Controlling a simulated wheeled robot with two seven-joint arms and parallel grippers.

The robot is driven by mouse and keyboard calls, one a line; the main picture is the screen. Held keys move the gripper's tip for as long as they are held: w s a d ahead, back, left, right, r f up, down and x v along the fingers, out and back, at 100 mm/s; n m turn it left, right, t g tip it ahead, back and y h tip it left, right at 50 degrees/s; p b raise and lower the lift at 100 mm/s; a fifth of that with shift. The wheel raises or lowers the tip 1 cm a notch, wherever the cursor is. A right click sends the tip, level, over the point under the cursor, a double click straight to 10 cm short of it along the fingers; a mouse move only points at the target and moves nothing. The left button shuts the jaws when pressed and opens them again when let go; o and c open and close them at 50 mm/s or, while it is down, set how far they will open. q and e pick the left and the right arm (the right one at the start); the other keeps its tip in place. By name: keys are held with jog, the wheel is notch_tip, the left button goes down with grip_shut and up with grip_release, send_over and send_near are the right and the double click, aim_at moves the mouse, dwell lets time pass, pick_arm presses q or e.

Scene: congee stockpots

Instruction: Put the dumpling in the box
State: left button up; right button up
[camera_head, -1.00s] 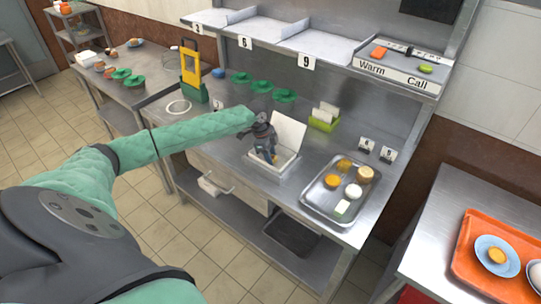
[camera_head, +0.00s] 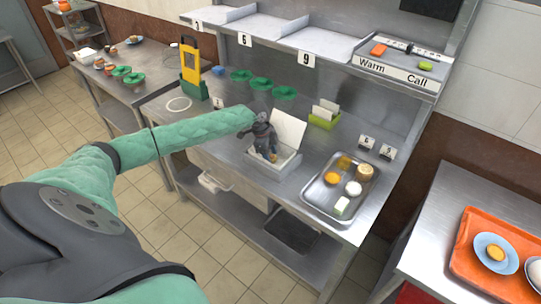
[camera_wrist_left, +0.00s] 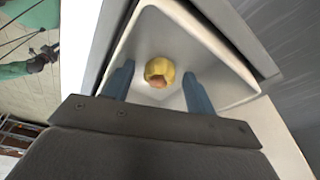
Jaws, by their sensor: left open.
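The dumpling (camera_wrist_left: 160,72) is a small round yellow piece with a reddish-brown patch. In the left wrist view it lies inside the white box (camera_wrist_left: 230,70), between and beyond my left fingers. The box (camera_head: 284,172) stands on the steel counter in the head view, its white lid (camera_head: 288,129) raised at the back. My left gripper (camera_head: 269,157) points down over the box. In the left wrist view my left gripper (camera_wrist_left: 159,74) is open, with blue fingers apart on either side of the dumpling. The arm and gripper hide much of the box's inside in the head view. My right gripper is not in view.
A steel tray (camera_head: 318,200) with yellow and white food pieces stands right of the box. A green holder (camera_head: 324,121) with white cards is behind it. Green dishes (camera_head: 262,83) line the back. An orange tray (camera_head: 466,262) lies on the right table.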

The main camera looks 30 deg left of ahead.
pick_arm(q)
jog(key=shift+a+r, duration=0.15)
jog(key=shift+r, duration=0.25)
jog(key=w+b+v, duration=0.1)
jog(key=b+v, duration=0.2)
jog(key=v, duration=0.8)
jog(key=shift+s, duration=0.5)
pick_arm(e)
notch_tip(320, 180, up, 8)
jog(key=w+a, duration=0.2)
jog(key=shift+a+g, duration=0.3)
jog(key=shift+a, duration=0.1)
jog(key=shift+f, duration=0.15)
